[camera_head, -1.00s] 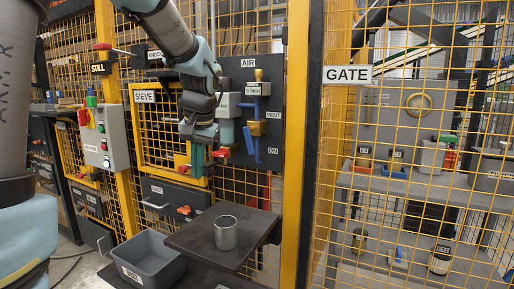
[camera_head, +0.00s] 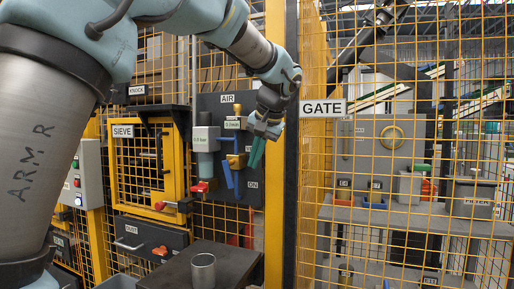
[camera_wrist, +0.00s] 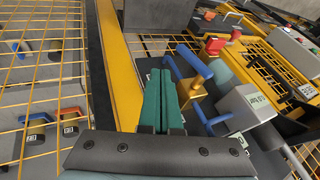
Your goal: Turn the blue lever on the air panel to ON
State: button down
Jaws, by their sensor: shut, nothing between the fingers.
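The grey air panel (camera_head: 212,104) hangs on the mesh wall, left of the yellow post. Its blue lever (camera_head: 227,175) points mostly down from the yellow valve body (camera_head: 237,161). The ON label (camera_head: 252,185) is at the lower right of the panel, to the right of the lever. My gripper (camera_head: 257,155) is shut and empty, with green fingers pointing down in front of the panel's right edge, right of the lever. In the wrist view, the fingers (camera_wrist: 161,78) are left of the blue lever (camera_wrist: 191,60). I cannot tell whether they touch it.
A yellow post (camera_head: 275,200) and the GATE sign (camera_head: 322,108) stand just right of my gripper. A grey gauge box (camera_head: 206,138) and red handle (camera_head: 203,186) are left of the lever. A metal cup (camera_head: 203,271) stands on the dark shelf (camera_head: 238,262) below.

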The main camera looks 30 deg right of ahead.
jog(key=w+a+f+p, duration=0.1)
jog(key=w+a+f, duration=0.1)
jog(key=w+f, duration=0.2)
jog(key=shift+w+a, duration=0.25)
jog(key=shift+w, duration=0.25)
jog(key=shift+f, duration=0.1)
jog(key=shift+w+a+f+b, duration=0.15)
jog(key=shift+w+f+b, duration=0.05)
jog(key=shift+f+b, duration=0.3)
jog(key=shift+r, duration=0.1)
jog(key=shift+r+p, duration=0.75)
